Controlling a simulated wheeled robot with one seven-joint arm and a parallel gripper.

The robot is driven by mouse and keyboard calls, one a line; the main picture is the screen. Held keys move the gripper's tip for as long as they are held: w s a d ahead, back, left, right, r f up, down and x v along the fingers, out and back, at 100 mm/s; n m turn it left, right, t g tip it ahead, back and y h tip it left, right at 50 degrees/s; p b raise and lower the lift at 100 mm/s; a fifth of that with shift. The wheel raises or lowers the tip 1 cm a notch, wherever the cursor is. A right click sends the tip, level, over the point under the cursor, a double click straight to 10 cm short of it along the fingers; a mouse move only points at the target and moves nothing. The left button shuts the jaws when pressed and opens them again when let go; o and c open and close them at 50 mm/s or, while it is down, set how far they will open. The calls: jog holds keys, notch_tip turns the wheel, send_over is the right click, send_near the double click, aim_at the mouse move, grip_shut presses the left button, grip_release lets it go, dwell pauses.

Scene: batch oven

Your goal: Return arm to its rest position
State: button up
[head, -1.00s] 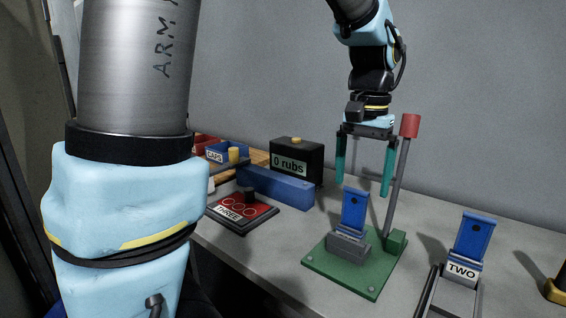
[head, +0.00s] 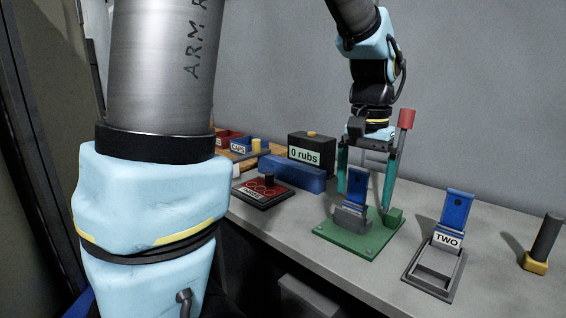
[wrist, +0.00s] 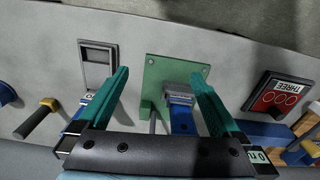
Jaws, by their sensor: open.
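My gripper (head: 367,178) has teal fingers and hangs pointing down above the green base plate (head: 345,241) on the bench. Its fingers are spread and nothing is held between them. In the wrist view my gripper (wrist: 165,92) is open, with the blue upright piece (wrist: 182,120) and its grey block (wrist: 182,91) seen between and beyond the fingers. In the head view the blue piece (head: 356,187) stands in the grey block on the green plate. I cannot tell from the head view how far the fingers are from it.
A grey post with a red top (head: 407,118) rises from the green plate close to my gripper. The "TWO" stand (head: 448,240), a dark-handled tool (head: 545,240), the "THREE" pad (head: 262,192), a blue block (head: 280,176) and the "0 rubs" box (head: 311,148) stand around it.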

jog(key=a+f+n, duration=0.3)
jog(key=a+f, duration=0.2)
jog(key=a, duration=0.6)
jog(key=a+f+n+t, duration=0.1)
jog(key=a+f+n, duration=0.2)
jog(key=a, duration=0.8)
notch_tip(320, 180, down, 3)
jog(key=shift+a+r, duration=0.15)
